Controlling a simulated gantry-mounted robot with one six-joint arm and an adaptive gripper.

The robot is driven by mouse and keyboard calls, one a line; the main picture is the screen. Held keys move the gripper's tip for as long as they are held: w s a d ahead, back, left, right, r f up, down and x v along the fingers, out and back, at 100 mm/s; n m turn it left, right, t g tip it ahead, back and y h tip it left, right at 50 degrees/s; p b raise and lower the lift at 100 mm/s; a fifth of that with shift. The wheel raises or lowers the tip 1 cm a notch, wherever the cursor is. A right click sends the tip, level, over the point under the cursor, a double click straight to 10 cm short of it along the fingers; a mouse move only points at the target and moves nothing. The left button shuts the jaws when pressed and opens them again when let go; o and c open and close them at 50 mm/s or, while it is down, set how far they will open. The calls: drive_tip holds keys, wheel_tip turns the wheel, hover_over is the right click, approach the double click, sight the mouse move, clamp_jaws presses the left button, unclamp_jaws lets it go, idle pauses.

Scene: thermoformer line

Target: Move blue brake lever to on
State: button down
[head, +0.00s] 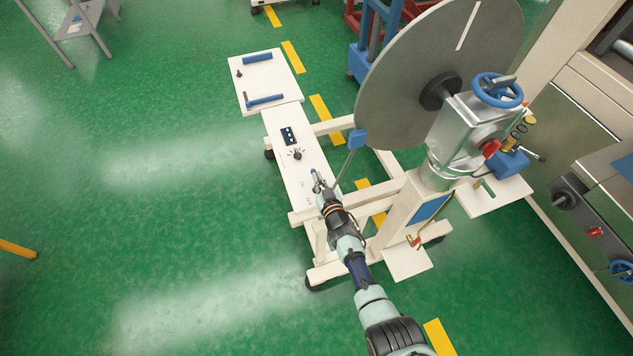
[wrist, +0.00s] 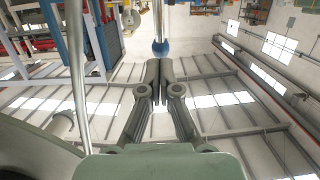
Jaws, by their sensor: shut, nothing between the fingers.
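The brake lever's blue knob (head: 314,172) shows at the lower end of the white control panel, just beyond my gripper (head: 318,184). In the wrist view the blue ball knob (wrist: 160,47) sits on a thin pale rod, directly ahead of the fingertips of my gripper (wrist: 160,64). The fingers are shut together with nothing between them. The knob is very close to the fingertips; I cannot tell whether they touch. Small marks beside the lever are too small to read, and its base is partly hidden by my gripper.
The panel carries a black dial (head: 297,156).

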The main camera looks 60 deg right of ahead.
drive_tip(key=shift+w+d, duration=0.4)
drive_tip(key=shift+d, duration=0.05)
idle(0.5)
drive_tip(key=s+a+r+p, duration=0.7)
drive_tip(key=s+a+p, duration=0.1)
drive_tip(key=p, duration=0.2)
drive_tip(key=shift+s+a, duration=0.25)
drive_tip(key=shift+a, duration=0.05)
